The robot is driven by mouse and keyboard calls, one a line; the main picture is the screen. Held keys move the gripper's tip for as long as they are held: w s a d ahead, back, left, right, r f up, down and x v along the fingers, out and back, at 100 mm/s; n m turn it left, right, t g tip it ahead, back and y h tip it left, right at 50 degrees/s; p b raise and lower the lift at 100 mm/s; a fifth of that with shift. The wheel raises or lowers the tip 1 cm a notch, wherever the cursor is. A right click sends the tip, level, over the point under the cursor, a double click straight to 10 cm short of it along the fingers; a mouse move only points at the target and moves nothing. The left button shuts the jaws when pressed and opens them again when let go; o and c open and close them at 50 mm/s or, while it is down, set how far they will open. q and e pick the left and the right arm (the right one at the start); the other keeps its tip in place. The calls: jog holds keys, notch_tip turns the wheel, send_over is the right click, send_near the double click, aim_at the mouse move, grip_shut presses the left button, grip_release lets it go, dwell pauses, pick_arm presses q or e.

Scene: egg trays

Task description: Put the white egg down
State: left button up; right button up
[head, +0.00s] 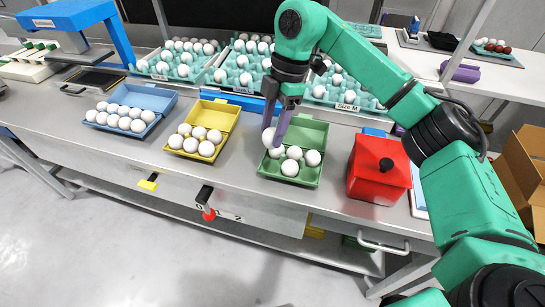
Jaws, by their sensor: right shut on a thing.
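My right gripper (276,138) comes down from above over the open green egg carton (311,131). It is shut on a white egg (268,137), which shows at the left of its fingers, at the carton's back left. Part of this egg is hidden by a finger. I cannot tell whether it touches the carton. Several other white eggs (290,168) sit in the carton below and to the right of it. My left gripper is not in view.
A yellow carton (220,112) and a blue carton (152,93), both open with white eggs, stand to the left. A red box (378,172) with a black knob stands close on the right. Turquoise egg trays (205,62) line the back.

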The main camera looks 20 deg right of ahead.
notch_tip(320, 180, down, 9)
jog(key=shift+r+p, duration=0.1)
jog(key=shift+p, duration=0.35)
jog(key=shift+s+f, duration=0.3)
jog(key=shift+f, duration=0.35)
jog(key=o, duration=0.4)
jog(key=shift+f+b, duration=0.1)
jog(key=shift+b, duration=0.2)
jog(key=shift+o, duration=0.2)
jog(key=shift+r, duration=0.25)
jog(key=b+v, duration=0.1)
jog(key=v, duration=1.2)
jog(key=shift+w+a, duration=0.2)
jog(key=shift+r, duration=0.1)
